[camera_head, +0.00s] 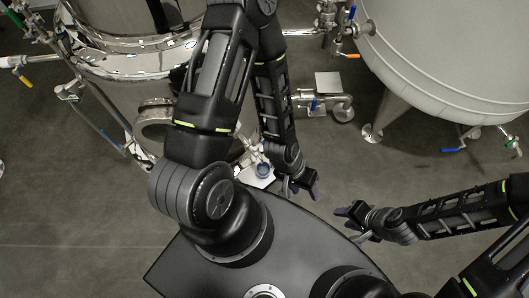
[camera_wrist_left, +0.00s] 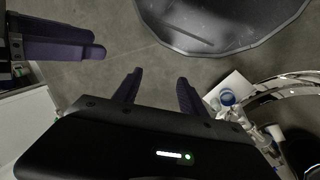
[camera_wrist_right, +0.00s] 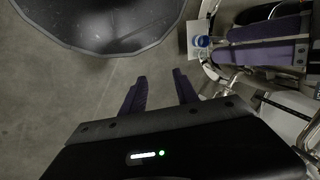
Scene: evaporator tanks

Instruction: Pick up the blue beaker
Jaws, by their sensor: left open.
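The small blue beaker (camera_head: 263,170) stands on a small white square plate (camera_head: 254,181) beside pipework. It also shows in the left wrist view (camera_wrist_left: 227,98) and the right wrist view (camera_wrist_right: 203,41). My left gripper (camera_head: 302,188) is open and empty, to the right of the beaker and apart from it. Its spread fingers (camera_wrist_left: 160,76) show in its own wrist view, with the beaker to their right. My right gripper (camera_head: 354,216) is open and empty, further right, with its fingers apart (camera_wrist_right: 160,76) over the floor.
A shiny steel tank (camera_head: 125,60) stands at upper left and a large grey tank (camera_head: 450,50) at upper right. Valves and pipes (camera_head: 330,103) run along the floor between them. The two grippers are close together. Bare floor (camera_head: 70,215) lies at lower left.

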